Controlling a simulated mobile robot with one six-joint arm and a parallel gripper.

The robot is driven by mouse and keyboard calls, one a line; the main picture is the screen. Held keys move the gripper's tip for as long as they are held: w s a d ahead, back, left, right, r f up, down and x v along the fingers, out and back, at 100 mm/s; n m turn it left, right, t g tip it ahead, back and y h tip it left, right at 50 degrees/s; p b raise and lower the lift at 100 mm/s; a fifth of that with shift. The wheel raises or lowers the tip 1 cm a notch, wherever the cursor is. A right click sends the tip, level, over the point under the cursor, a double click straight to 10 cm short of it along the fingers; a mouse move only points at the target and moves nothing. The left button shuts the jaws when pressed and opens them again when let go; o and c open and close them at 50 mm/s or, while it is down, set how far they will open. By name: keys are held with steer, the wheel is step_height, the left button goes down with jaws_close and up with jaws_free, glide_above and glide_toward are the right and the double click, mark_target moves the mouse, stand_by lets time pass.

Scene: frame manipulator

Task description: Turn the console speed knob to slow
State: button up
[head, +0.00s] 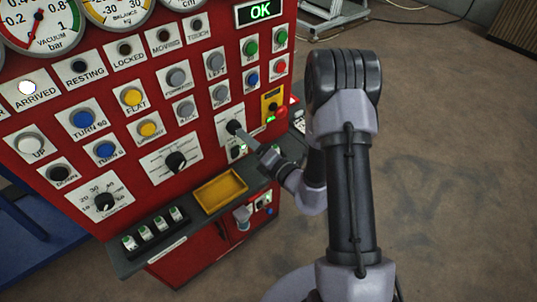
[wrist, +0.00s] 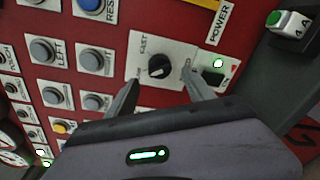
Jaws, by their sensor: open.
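The console speed knob (wrist: 158,66) is a small black rotary knob on a white plate (wrist: 145,50) on the red panel. Small lettering beside it looks like "FAST"; the rest is too small to read. A pale mark shows on the knob, but I cannot tell its setting. I cannot tell how far the fingertips are from the panel.
A power plate (wrist: 213,70) with a lit green light sits right beside the right finger. Grey buttons (wrist: 95,102) are close to the left finger. A black knob (head: 176,161) and a yellow tray (head: 221,191) are at lower left. Open floor (head: 440,150) lies to the right.

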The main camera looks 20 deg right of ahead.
steer(key=p+v, duration=0.2)
steer(key=v, duration=1)
steer(key=shift+s, duration=0.2)
